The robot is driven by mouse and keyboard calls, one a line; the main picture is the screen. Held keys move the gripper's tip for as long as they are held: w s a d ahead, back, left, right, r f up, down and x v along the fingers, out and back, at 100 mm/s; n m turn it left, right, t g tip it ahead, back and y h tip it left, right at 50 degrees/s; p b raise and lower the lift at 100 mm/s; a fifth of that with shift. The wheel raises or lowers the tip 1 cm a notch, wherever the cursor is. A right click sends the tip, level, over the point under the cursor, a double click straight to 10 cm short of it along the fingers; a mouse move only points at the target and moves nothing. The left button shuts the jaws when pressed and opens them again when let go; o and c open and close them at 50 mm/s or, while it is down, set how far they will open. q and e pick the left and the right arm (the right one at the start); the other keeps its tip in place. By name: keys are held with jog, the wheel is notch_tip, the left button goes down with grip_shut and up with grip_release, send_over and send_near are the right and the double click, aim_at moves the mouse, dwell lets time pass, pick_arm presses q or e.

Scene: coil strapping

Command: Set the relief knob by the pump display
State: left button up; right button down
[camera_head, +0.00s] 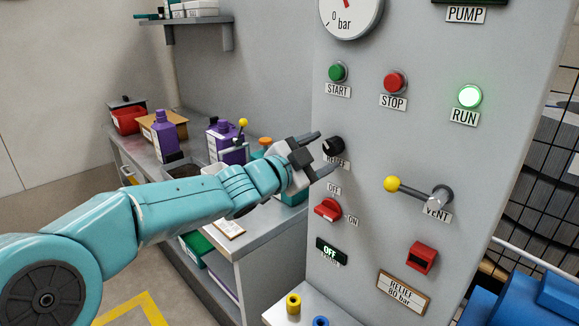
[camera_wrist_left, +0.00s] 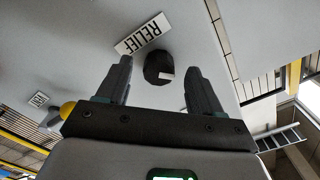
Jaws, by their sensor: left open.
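The black relief knob (camera_head: 333,146) sticks out of the grey panel, above a label partly hidden by my gripper. In the left wrist view the knob (camera_wrist_left: 157,68), with a light mark on its side, sits between and just beyond the fingertips, beside the RELIEF label (camera_wrist_left: 144,34). My left gripper (camera_head: 325,153) is open, one finger on each side of the knob; I cannot tell whether they touch it. The dark pump display (camera_head: 470,2) is cut off by the top edge, above the PUMP label (camera_head: 465,15). A plate (camera_head: 403,293) reads RELIEF 80 bar. My right gripper is not in view.
A gauge (camera_head: 350,14) is marked 0 bar. START (camera_head: 338,72), STOP (camera_head: 396,82) and lit green RUN (camera_head: 470,96) buttons sit above. A yellow-tipped VENT lever (camera_head: 415,191) is right of the knob, a red switch (camera_head: 327,209) below. A cluttered bench (camera_head: 262,239) stands left.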

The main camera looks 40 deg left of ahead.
pick_arm(q)
jog(key=s+a, duration=0.1)
jog(key=s, duration=1.3)
jog(key=shift+s, duration=0.1)
